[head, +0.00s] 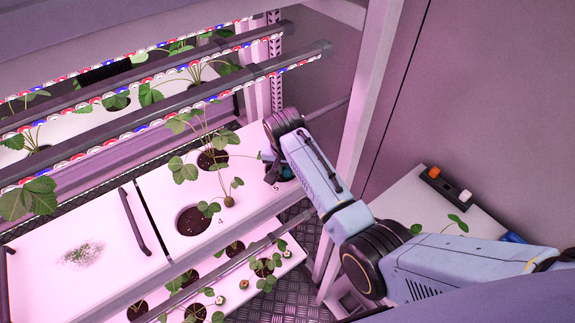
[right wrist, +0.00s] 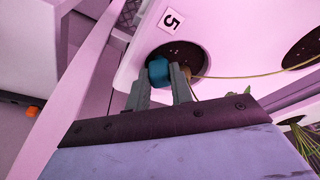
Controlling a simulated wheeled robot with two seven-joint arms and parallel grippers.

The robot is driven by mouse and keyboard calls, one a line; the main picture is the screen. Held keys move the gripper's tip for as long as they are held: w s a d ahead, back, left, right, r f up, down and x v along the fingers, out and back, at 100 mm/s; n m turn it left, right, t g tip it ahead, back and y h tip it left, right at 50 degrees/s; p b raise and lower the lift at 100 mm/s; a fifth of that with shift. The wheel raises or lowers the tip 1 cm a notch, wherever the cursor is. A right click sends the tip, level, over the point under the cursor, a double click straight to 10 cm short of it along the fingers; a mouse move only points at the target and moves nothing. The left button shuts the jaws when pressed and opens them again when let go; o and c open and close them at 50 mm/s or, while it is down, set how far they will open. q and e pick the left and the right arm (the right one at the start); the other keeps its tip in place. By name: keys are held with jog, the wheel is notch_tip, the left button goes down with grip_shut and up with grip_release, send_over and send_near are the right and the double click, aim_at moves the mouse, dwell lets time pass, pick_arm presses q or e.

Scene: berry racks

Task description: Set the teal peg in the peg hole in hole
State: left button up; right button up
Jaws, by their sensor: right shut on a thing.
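The teal peg (right wrist: 158,71) shows in the right wrist view between the fingers of my right gripper (right wrist: 160,85). The gripper is shut on it, at the dark round hole marked 5 (right wrist: 183,50) in the white panel. The peg overlaps the hole in this view; how deep it sits I cannot tell. In the head view, my right gripper (head: 268,170) is at the panel's right end, and the peg there is mostly hidden behind my arm. A thin stem and a brownish round thing lie close beside the right finger. My left gripper is not in view.
A white planting panel (head: 165,195) holds plants and an open dark hole (head: 192,220) marked 4. Light bars (head: 160,90) cross above it. A post (head: 365,120) stands right of my arm. A white side table (head: 405,205) carries a dark block with orange and white pegs (head: 447,186).

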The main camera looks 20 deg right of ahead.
jog(key=shift+f, duration=0.4)
jog(key=o, duration=1.4)
jog(key=shift+r, duration=0.1)
jog(key=shift+r, duration=2.95)
